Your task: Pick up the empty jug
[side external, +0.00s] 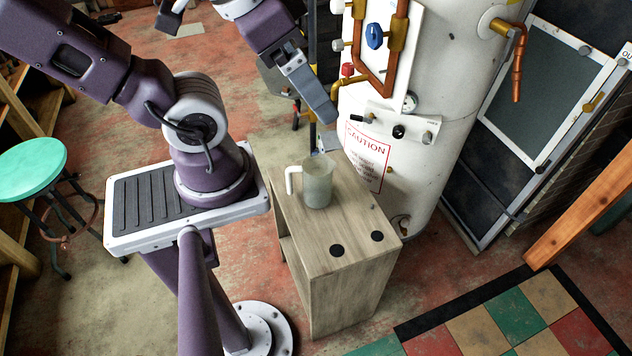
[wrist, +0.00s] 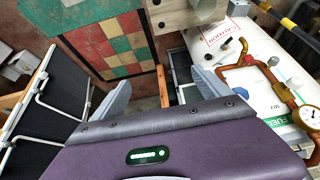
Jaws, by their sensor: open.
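A translucent grey-green jug (side external: 318,186) with a white handle on its left stands upright on a small wooden cabinet (side external: 345,270). I cannot make out its contents. My gripper (side external: 316,108) is above the cabinet top in the side view, up and behind the jug, apart from it. In the wrist view my gripper (wrist: 162,86) shows two grey fingers spread wide with nothing between them.
A white tank (side external: 440,70) with copper pipes, valves and a caution sign stands close behind and right of the cabinet. A green-topped stool (side external: 32,168) is at the left. A dark framed panel (side external: 548,95) leans at the right. The cabinet top's front is clear, with two black discs.

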